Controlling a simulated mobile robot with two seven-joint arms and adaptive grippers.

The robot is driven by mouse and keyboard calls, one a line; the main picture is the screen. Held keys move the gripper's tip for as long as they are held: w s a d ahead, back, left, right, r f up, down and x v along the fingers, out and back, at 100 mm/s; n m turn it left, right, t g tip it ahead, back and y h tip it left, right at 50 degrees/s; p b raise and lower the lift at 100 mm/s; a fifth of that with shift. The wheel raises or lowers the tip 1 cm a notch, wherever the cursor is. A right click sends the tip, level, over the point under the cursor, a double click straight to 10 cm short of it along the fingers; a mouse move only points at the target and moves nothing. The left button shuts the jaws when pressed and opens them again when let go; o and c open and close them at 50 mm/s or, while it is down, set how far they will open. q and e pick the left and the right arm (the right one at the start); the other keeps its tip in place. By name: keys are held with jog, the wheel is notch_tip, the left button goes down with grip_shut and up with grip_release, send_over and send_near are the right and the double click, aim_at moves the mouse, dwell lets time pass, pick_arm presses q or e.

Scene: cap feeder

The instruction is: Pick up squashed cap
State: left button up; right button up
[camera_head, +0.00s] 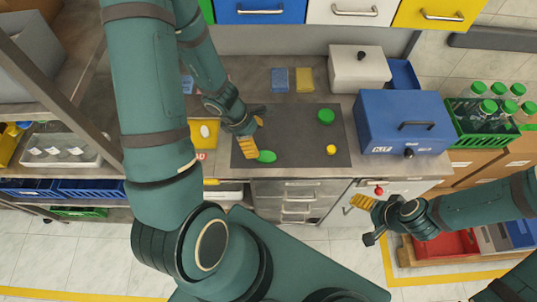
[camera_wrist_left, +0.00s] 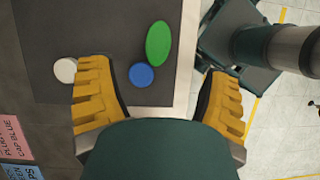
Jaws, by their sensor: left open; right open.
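The squashed cap looks like the flattened green oval cap (camera_head: 266,156) near the front edge of the dark mat (camera_head: 300,143). It also shows in the left wrist view (camera_wrist_left: 158,43), just past the line of the fingertips. My left gripper (camera_head: 267,136) is open above the mat, with nothing held. In the left wrist view a round blue cap (camera_wrist_left: 141,74) lies between its fingers (camera_wrist_left: 160,67), close to the green oval. A white cap (camera_wrist_left: 65,70) is beside the left finger. My right gripper (camera_head: 362,219) is open and empty in front of the counter.
A round green cap (camera_head: 326,116) and a small yellow cap (camera_head: 331,150) lie on the right of the mat. A blue box (camera_head: 400,110) stands right of the mat, with a white box (camera_head: 358,73) behind. A yellow tray (camera_head: 203,143) is at left. The mat's middle is clear.

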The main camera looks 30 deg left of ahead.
pick_arm(q)
jog(key=b, duration=0.2)
send_over(268, 156)
jog(key=a, duration=0.2)
jog(key=f, duration=0.5)
jog(key=shift+s+d, duration=0.25)
jog(key=shift+s, duration=0.15)
jog(key=b+x, duration=0.1)
jog(key=x, duration=0.1)
jog(key=b+x, duration=0.2)
jog(key=shift+s+a+f, duration=0.15)
jog(key=shift+a+f, duration=0.05)
jog(key=shift+d+f+b, duration=0.2)
jog(key=shift+f+b, duration=0.15)
jog(key=shift+b, duration=0.1)
jog(key=c, duration=1)
jog(key=shift+o, duration=0.2)
jog(key=shift+r, duration=0.1)
